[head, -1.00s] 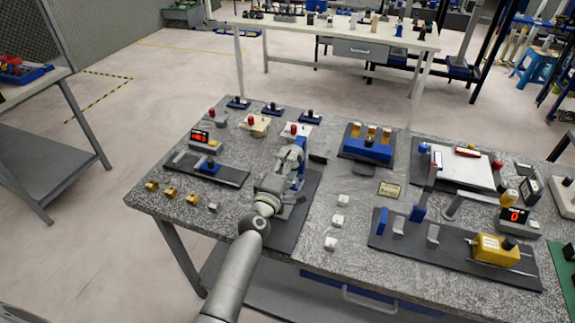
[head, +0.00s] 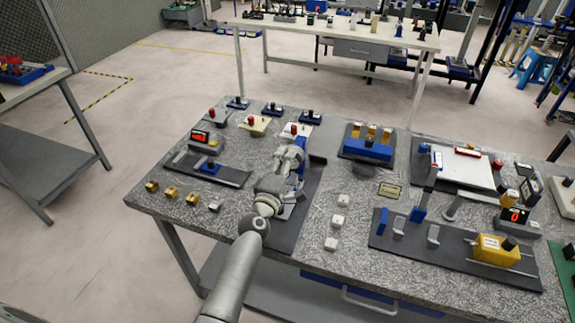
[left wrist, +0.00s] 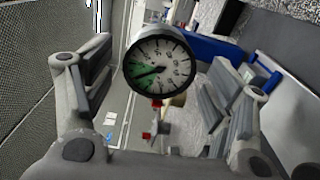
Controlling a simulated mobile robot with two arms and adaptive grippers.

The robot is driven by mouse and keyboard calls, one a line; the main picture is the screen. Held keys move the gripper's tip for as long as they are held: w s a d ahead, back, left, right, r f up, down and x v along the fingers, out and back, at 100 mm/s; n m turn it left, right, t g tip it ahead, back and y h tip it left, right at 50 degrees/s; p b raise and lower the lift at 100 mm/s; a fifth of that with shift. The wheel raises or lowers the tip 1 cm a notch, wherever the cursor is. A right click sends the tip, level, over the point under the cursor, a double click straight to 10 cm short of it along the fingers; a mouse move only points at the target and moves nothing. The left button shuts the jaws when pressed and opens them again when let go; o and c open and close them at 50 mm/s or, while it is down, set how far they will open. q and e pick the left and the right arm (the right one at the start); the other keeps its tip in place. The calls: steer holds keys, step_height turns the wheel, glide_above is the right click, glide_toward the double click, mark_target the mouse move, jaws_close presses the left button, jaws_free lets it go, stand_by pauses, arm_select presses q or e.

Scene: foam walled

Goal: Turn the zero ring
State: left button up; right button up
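A round dial gauge (left wrist: 158,66) with a white face, dark numbers and a green sector shows in the left wrist view. Its needle points to the lower left, and a dark rim surrounds the face. My left gripper (left wrist: 160,88) is open, one finger on each side of the gauge; I see no finger touching the rim. In the head view my left gripper (head: 291,158) is over a dark mat (head: 284,235), in front of a blue upright part (head: 301,170). The gauge face is hidden there by the gripper. My right gripper is not in view.
On the speckled table (head: 330,275), a red-digit display (head: 204,142) and a slide rail (head: 180,163) stand to the left. A blue block fixture (head: 367,151) stands behind right, and a yellow block on rails (head: 492,250) at front right. Small white blocks (head: 336,221) lie right of the mat.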

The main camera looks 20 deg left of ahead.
arm_select(q)
steer(key=s, duration=1.2)
steer(key=shift+a, duration=0.2)
stand_by(0.4)
